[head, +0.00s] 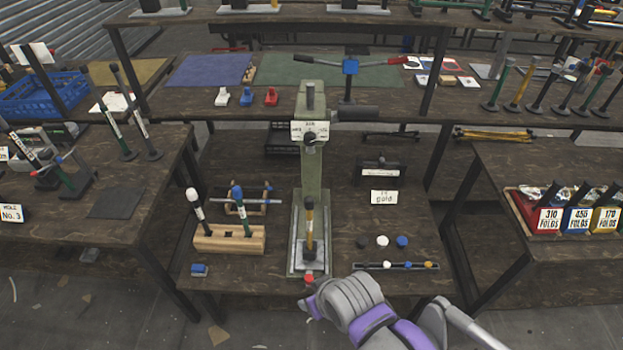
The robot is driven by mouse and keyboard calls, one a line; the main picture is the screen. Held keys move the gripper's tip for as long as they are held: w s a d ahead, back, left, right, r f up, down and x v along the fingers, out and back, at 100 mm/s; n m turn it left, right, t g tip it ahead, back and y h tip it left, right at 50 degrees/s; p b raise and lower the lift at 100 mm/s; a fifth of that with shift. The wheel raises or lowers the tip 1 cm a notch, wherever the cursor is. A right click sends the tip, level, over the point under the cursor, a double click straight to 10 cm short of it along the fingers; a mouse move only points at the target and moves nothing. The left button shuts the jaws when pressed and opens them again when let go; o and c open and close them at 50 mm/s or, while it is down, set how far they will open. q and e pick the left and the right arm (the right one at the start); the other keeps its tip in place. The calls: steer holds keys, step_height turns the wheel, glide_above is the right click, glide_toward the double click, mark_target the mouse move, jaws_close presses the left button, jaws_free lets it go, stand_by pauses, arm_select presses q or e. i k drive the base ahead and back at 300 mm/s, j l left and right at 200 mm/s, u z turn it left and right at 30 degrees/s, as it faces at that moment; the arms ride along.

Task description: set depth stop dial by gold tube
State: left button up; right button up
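The press (312,180) is a pale green column on the middle bench. The depth stop dial (310,138) is a dark knob on a white marked plate near its top; its setting is too small to read. An upright tool with a gold tube-like upper part (310,213) stands on the press base, black at its lower end. A white card (384,197) reading "gold" stands right of the press; its upper line is unclear. My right gripper (309,291) is at the bench's front edge, below the dial, beside a small red piece (309,279). Whether it touches or holds that piece is unclear.
A wooden block (229,241) holds white-topped and blue-topped tools left of the press. Black, white and blue knobs (382,242) and a dark strip with coloured dots (397,265) lie to the right. A lever (349,66) stands behind. Side benches flank the middle one.

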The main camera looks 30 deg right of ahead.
mark_target(310, 139)
steer(key=k+j+z, duration=0.15)
steer(key=z, duration=0.2)
steer(key=k+j+z, duration=0.1)
steer(key=z, duration=0.25)
steer(key=k+z, duration=0.35)
steer(key=i, duration=0.05)
